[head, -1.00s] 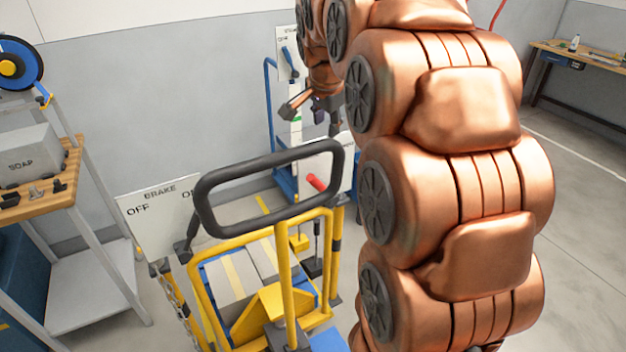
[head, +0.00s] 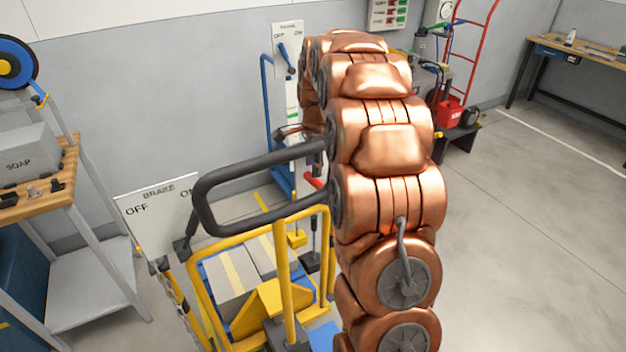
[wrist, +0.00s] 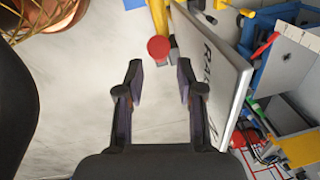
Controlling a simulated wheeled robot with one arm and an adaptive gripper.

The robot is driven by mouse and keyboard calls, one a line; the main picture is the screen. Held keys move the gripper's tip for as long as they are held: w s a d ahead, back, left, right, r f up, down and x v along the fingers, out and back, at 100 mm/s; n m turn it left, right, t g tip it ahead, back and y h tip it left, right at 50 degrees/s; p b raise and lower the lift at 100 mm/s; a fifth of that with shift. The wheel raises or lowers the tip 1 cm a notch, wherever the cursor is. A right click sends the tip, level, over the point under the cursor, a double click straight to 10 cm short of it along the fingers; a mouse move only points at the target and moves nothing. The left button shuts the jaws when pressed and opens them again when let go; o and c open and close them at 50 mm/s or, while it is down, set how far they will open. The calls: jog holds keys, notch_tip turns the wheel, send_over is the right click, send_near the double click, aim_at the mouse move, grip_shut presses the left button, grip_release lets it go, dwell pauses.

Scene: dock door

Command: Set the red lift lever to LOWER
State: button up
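The red lift lever shows as a round red knob (wrist: 158,48) in the wrist view, just beyond my gripper's fingertips and roughly in line with the gap. In the head view only a bit of the red lever (head: 314,181) shows beside my arm. A white panel (wrist: 214,62) with partly visible letters starting "RA" stands right of the knob. My gripper (wrist: 160,82) is open and empty, with the knob apart from both fingers. The rest of the lever and the LOWER label are hidden or out of view.
The yellow cart (head: 284,280) with a black loop handle (head: 262,168) stands close left of my arm. A BRAKE panel (head: 157,205) is on its left. A shelf with a SOAP box (head: 22,158) stands far left. Floor at right is clear.

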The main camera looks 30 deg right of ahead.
aim_at(313, 181)
jog(key=f, duration=0.2)
jog(key=f+p, duration=0.1)
jog(key=f, duration=0.3)
jog(key=shift+w+f+p, duration=0.2)
jog(key=shift+w+p, duration=0.1)
jog(key=shift+d, duration=0.1)
grip_shut()
